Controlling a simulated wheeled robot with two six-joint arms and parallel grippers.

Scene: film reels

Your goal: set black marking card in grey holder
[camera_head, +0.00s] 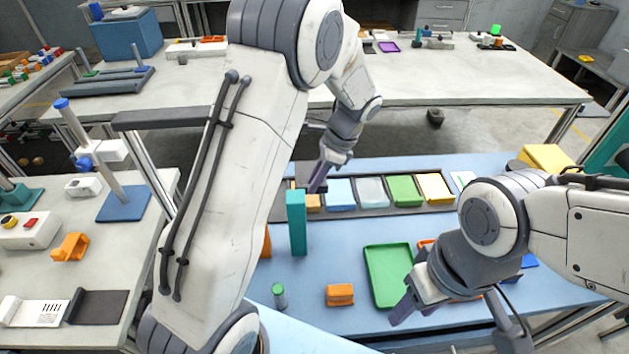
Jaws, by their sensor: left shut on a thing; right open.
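My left gripper (318,179) is at the near left end of the dark grey rack on the blue mat, above an orange block (313,203). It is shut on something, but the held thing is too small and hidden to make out. The rack (407,209) holds a row of blocks: light blue (341,192), grey (373,191), green (405,190) and yellow (434,188). I cannot tell which part is the grey holder. My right gripper (452,322) is open at the front right, beside the green tray. No black marking card shows clearly.
A teal upright block (297,222), a green-capped vial (279,296), an orange block (340,295) and a green tray (388,275) stand on the blue mat. A yellow box (545,158) is at the right. My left arm hides the mat's left part.

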